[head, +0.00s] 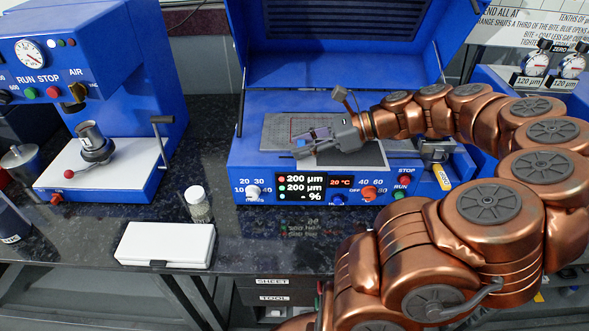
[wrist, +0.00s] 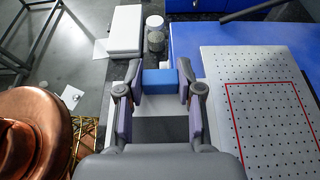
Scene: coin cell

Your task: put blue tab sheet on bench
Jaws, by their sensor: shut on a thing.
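My gripper (head: 308,143) is in front of the coater's raised lid, above the front part of the blue machine. In the wrist view its two fingers (wrist: 159,88) are closed on the blue tab (wrist: 158,80) of a sheet. A pale grey area between and beside the fingers appears to be the sheet itself (wrist: 160,104), partly hidden by the gripper. The dark speckled bench (head: 90,240) runs in front of and left of the machine.
The perforated plate (wrist: 258,70) with a red outline lies on the blue coater (head: 250,180), right of the gripper in the wrist view. A white case (head: 165,243) and a small jar (head: 197,205) stand on the bench. A blue press (head: 150,90) stands at left.

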